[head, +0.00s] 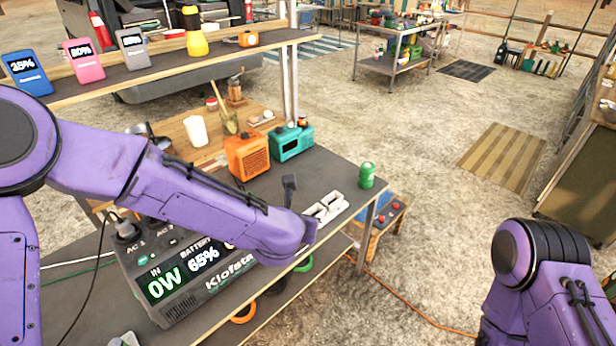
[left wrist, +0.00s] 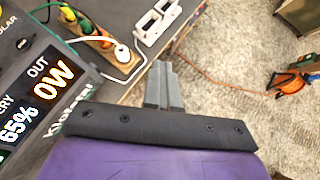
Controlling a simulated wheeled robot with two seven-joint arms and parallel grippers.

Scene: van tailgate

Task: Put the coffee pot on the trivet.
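I cannot make out the coffee pot or the trivet for certain in either view. A dark, partly hidden vessel (head: 148,134) stands on the wooden board (head: 185,134) at the back left, behind my left arm. My left gripper (left wrist: 164,66) shows two grey fingers side by side with no gap and nothing held, beside the white sockets (left wrist: 155,22) at the counter edge. In the head view the end of my left arm (head: 300,232) hangs over the front of the counter, and its fingertips are hard to see. My right gripper is outside both views; only its arm shows.
A power station (head: 190,275) stands under my left arm. An orange box (head: 247,156), a teal box (head: 291,143) and a green can (head: 367,175) stand on the counter. A shelf (head: 160,70) with gadgets and a yellow lantern (head: 194,38) runs above. Open floor lies right.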

